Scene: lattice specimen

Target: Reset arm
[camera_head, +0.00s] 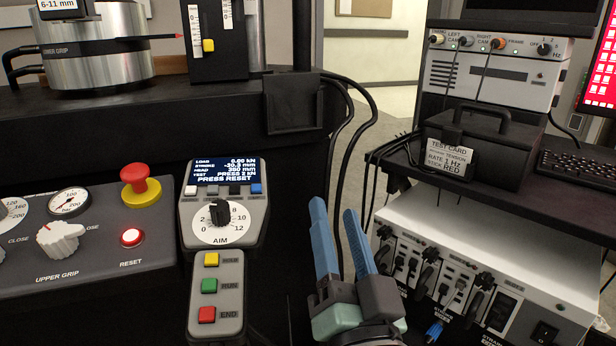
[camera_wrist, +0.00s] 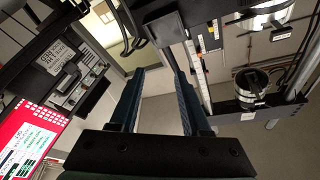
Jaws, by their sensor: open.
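My gripper (camera_head: 340,238) is open and empty, with two blue fingers pointing up, in front of the gap between the machine and the cart on the right. In the wrist view my gripper (camera_wrist: 162,75) shows its two dark blue fingers apart with nothing between them. The control panel (camera_head: 85,230) lies to its left, with a lit red RESET button (camera_head: 131,237) and a red and yellow emergency knob (camera_head: 140,185). The handset (camera_head: 222,205) is nearer, and its display (camera_head: 223,172) reads PRESS RESET. My gripper touches none of these.
The handset's lower part has yellow, green and red buttons (camera_head: 209,285). Black cables (camera_head: 345,150) hang behind my gripper. The cart (camera_head: 500,190) on the right carries a camera unit (camera_head: 490,72), a black case, a test card (camera_head: 450,158) and a keyboard (camera_head: 585,165).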

